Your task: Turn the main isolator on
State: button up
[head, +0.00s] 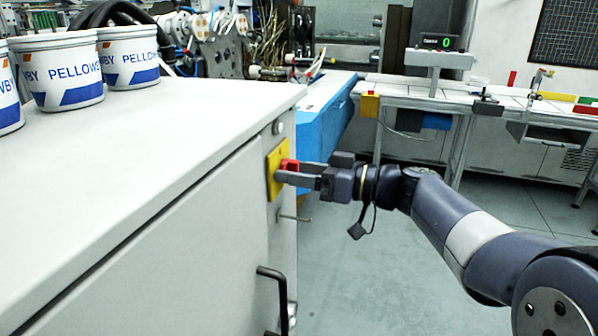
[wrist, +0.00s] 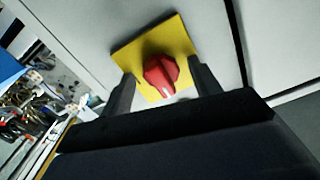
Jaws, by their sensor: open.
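The main isolator is a red rotary knob (wrist: 162,75) on a square yellow plate (wrist: 179,37), fixed to the side of a white cabinet. In the head view the yellow plate (head: 273,172) is seen nearly edge-on, with the red knob (head: 289,165) partly behind my fingers. My gripper (head: 292,172) reaches in from the right, level with the knob. In the wrist view my gripper (wrist: 163,85) is open, with one finger on each side of the knob. Gaps show between the fingers and the knob. I cannot read any on or off marking.
The white cabinet (head: 190,120) fills the left, with several labelled tubs (head: 60,75) on top. A black handle (head: 275,290) sticks out below the isolator. A blue unit (head: 318,110) and a workbench (head: 430,98) stand behind. The floor (head: 370,275) below my arm is clear.

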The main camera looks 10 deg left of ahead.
jog(key=shift+c, duration=0.5)
jog(key=c, duration=0.9)
jog(key=shift+m, duration=0.3)
jog(key=m+b, duration=0.1)
jog(key=m, duration=0.2)
jog(key=shift+s+m, duration=0.1)
jog(key=shift+m, duration=0.2)
jog(key=m+p, duration=0.5)
jog(key=m, duration=0.8)
jog(key=shift+m, duration=0.4)
